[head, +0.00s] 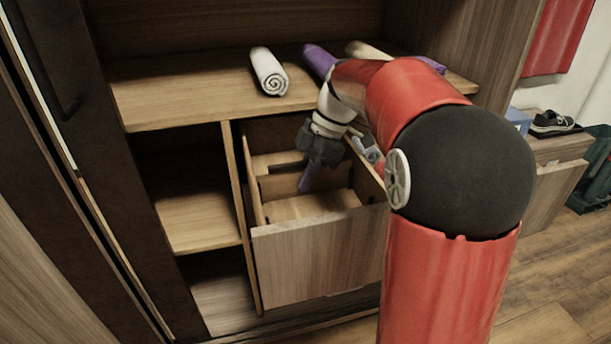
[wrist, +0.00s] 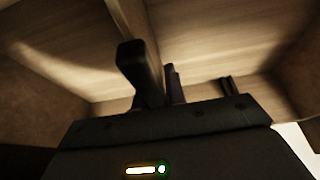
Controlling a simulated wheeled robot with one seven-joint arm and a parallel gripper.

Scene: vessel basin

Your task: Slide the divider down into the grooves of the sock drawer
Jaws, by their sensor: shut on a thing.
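The open sock drawer (head: 320,255) sits in the lower part of the wardrobe, its wooden front facing me. My gripper (head: 313,165) reaches down inside it from above. A wooden board that looks like the divider (head: 278,184) stands crosswise in the drawer, behind the front compartment. In the wrist view a thin board edge (wrist: 128,22) runs to my dark fingers (wrist: 156,85), which are shut on it. A narrow purple piece (head: 305,182) shows below my gripper; I cannot tell what it is. My gripper and arm hide part of the board and its right end, so its seating in the grooves is unclear.
A white rolled cloth (head: 269,72) and a purple roll (head: 319,60) lie on the shelf (head: 185,92) above the drawer. A small grey-blue item (head: 366,149) is by the drawer's right wall. Open shelf compartments (head: 190,195) are at left. The front compartment floor (head: 310,206) looks clear.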

